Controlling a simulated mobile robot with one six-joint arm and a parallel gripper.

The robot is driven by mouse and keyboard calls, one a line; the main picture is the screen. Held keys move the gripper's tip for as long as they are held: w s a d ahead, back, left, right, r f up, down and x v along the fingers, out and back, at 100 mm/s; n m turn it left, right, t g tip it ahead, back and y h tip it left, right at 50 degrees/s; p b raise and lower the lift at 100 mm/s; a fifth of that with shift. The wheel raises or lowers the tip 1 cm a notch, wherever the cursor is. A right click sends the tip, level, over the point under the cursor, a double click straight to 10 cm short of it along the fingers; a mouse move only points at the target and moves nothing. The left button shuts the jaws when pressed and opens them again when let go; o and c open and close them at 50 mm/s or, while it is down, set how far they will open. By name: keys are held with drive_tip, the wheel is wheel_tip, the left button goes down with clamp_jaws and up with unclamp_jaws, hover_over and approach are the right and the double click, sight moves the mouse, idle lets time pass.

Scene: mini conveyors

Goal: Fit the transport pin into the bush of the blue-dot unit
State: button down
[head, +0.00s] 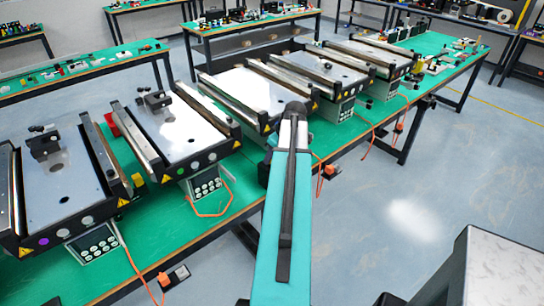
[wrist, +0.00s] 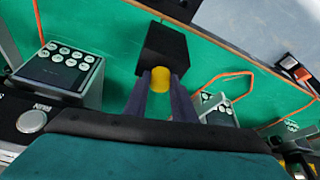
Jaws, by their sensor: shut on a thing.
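My gripper (wrist: 160,92) is shut on a yellow cylinder, apparently the transport pin (wrist: 160,79), in the wrist view. A black block (wrist: 162,48) stands right beyond the pin; I cannot tell whether the pin touches it. The block also shows beside my arm in the head view (head: 264,171), where my gripper is hidden. Several conveyor units stand in a row. The nearest unit (head: 78,180) has a purple dot (head: 43,241) on its front. The second unit (head: 205,131) has dark holes in its plate. I cannot make out a blue dot or tell which hole is the bush.
The green bench (head: 150,232) carries the units, keypad boxes (head: 93,243) and orange cables (head: 128,262). A yellow block (head: 138,180) sits between the first two units. Raised dark rails edge the units. The floor (head: 420,200) to the right is clear.

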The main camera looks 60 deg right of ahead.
wheel_tip(320, 180, up, 12)
drive_tip(key=p, duration=0.5)
drive_tip(key=shift+p, duration=0.4)
idle(2.3)
drive_tip(key=shift+w+r, duration=0.1)
idle(0.4)
